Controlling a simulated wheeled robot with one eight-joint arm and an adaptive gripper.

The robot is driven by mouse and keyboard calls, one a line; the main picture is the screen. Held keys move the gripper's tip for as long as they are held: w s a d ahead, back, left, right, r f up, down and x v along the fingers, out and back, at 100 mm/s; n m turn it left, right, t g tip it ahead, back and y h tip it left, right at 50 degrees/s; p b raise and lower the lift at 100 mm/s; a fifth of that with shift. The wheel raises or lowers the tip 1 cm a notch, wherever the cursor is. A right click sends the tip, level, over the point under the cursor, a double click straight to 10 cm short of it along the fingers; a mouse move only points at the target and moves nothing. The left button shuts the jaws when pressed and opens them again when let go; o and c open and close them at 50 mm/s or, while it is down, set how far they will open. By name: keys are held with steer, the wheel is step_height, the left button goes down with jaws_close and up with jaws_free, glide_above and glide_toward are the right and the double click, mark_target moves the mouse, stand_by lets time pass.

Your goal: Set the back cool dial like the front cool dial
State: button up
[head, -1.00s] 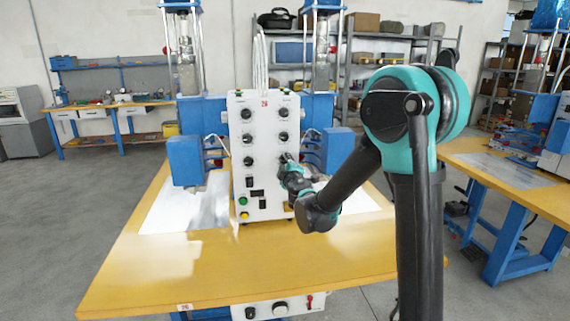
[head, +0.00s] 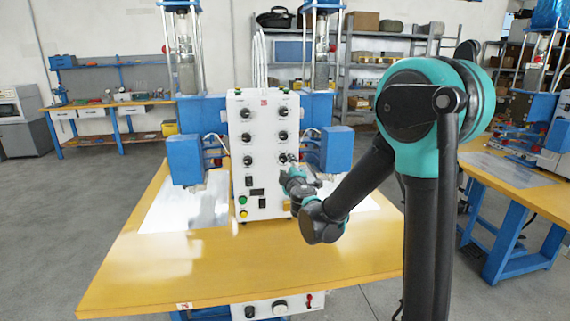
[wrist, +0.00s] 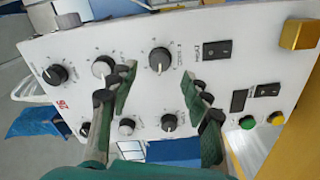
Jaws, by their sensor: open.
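The white control panel (head: 266,130) stands upright on the yellow table with two columns of black dials. In the wrist view the panel appears turned sideways. My gripper (wrist: 160,82) is open and empty in front of it. Its fingertips lie either side of the right column's lowest dial (wrist: 159,60), with no clear contact. The left column's lowest dial (head: 249,160) also shows between the fingers in the wrist view (wrist: 169,122). The dial lettering is too small to tell surely which is front or back cool. Their exact pointer settings are unclear.
Dark switches, a small display, a green button (head: 243,200) and a yellow button (head: 244,214) sit lower on the panel. Blue machine blocks (head: 185,160) flank it. The yellow table (head: 230,270) is clear in front. More dials sit above the lowest pair.

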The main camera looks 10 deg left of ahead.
steer(key=v, duration=0.7)
steer(key=shift+s, duration=0.25)
steer(key=shift+d, duration=0.1)
steer(key=s+d+f+m+g+h, duration=0.2)
steer(key=s+d+f+m+h, duration=0.15)
steer(key=d, duration=0.45)
steer(key=s+d+f+m+g+h, duration=0.25)
steer(key=d+m, duration=0.25)
steer(key=d, duration=0.4)
steer(key=s+d+f+m+g+h, duration=0.2)
steer(key=d+f+m+h, duration=0.15)
steer(key=d, duration=0.45)
steer(key=s+f+m+g+y, duration=0.2)
steer(key=s+f, duration=0.4)
steer(key=s, duration=0.3)
steer(key=s+f+m+g+y, duration=0.2)
steer(key=s+f, duration=0.4)
steer(key=s, duration=0.3)
steer(key=m+g, duration=0.1)
steer(key=g, duration=0.1)
steer(key=shift+d+f+g, duration=0.2)
steer(key=shift+d+g, duration=0.1)
steer(key=shift+g, duration=0.05)
steer(key=shift+y, duration=0.25)
